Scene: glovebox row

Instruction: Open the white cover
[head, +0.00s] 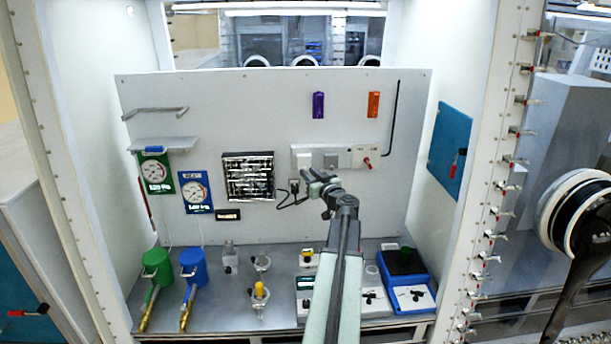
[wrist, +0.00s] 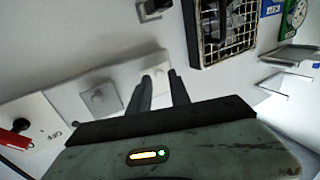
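The white cover (head: 303,160) is a small pale square at the left end of the white switch panel on the back wall. A grey cover (head: 331,160) sits beside it to the right. In the wrist view the white cover (wrist: 156,73) shows between and beyond my fingertips, and the grey cover (wrist: 101,98) is to its left. My gripper (head: 309,175) is just below the white cover in the head view. Its two fingers (wrist: 159,78) are apart with nothing held between them. I cannot tell whether a fingertip touches the cover. The cover appears closed.
A red switch (head: 367,163) is at the panel's right end. A black socket plug with a cable (head: 294,187) is below the panel. A caged black grille (head: 248,176) is to the left. Instruments and a blue scale (head: 408,290) stand on the bench below.

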